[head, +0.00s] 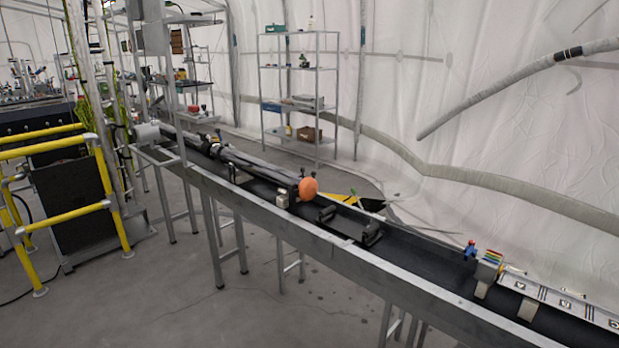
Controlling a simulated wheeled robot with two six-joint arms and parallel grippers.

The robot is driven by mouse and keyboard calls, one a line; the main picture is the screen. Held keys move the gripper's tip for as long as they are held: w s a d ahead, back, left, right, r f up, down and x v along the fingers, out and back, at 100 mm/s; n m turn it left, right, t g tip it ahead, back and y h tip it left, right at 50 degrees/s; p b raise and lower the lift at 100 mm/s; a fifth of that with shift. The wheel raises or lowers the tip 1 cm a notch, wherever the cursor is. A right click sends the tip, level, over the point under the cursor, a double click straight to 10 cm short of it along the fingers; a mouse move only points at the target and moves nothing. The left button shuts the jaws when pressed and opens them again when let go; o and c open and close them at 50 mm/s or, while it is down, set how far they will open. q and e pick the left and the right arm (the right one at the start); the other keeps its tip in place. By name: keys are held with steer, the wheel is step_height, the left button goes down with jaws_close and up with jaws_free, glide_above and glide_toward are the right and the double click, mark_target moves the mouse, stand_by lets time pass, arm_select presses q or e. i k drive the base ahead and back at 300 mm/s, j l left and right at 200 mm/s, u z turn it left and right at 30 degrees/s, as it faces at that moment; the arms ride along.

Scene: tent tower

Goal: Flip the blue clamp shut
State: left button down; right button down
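A small blue piece with a red top (470,249) stands at the far edge of the long dark bench, right of centre. It may be the blue clamp, but it is too small to tell whether it is open or shut. Neither of my grippers is in view.
The long bench has a grey metal rim (330,252) and runs from back left to front right. An orange ball (308,188) and black brackets (372,233) sit along it. Yellow rails (75,211) stand at left. A shelf rack (290,68) stands behind. Floor at front left is clear.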

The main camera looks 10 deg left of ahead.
mark_target(218, 130)
steer(key=i+j+u, duration=0.2)
steer(key=i+u, duration=0.25)
steer(key=i+l+u, duration=0.1)
steer(key=i+u, duration=0.3)
steer(key=i, duration=0.3)
steer(key=i+j, duration=0.25)
steer(key=i, duration=0.25)
steer(key=i+j+u, duration=0.1)
steer(key=i+j, duration=0.15)
steer(key=i, duration=0.3)
steer(key=i+j, duration=0.25)
steer(key=i, duration=0.25)
steer(key=i+j+u, duration=0.1)
steer(key=i, duration=0.4)
steer(key=i+j+u, duration=0.1)
steer(key=i+j, duration=0.15)
steer(key=i, duration=0.3)
